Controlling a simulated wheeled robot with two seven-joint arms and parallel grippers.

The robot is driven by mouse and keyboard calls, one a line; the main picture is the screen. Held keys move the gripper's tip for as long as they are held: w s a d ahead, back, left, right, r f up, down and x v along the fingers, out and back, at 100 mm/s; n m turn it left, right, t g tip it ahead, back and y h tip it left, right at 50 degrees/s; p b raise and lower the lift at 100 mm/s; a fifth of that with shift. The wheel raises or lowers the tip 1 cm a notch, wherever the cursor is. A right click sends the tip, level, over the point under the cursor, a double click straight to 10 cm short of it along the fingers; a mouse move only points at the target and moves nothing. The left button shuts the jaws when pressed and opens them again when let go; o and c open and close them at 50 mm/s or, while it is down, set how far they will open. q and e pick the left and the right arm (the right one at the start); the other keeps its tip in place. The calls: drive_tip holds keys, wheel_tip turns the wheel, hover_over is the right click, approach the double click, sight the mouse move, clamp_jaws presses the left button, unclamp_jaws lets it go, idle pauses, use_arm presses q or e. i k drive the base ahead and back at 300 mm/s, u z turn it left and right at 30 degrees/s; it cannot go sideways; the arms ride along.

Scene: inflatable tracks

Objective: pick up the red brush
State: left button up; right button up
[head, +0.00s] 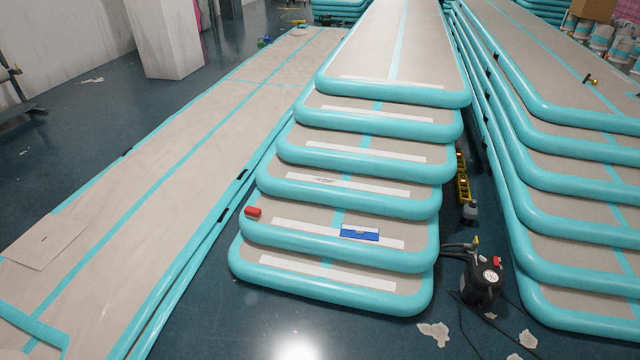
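A small red object (253,212), which looks like the red brush, lies at the left edge of a low step in the middle stack of inflatable tracks (300,235). It is too small to make out bristles or a handle. Neither of my grippers shows in the head view.
A blue item with a pale top (360,233) lies on the same step, to the right. A black pump (483,282) with hoses stands on the floor at the right. Long tracks (190,130) lie at the left and more stacked tracks (575,240) at the right.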

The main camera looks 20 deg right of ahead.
sight(253, 213)
drive_tip(key=z, duration=0.1)
drive_tip(key=i, duration=0.9)
drive_tip(key=u, duration=0.5)
drive_tip(key=i, duration=1.45)
drive_tip(key=u, duration=0.7)
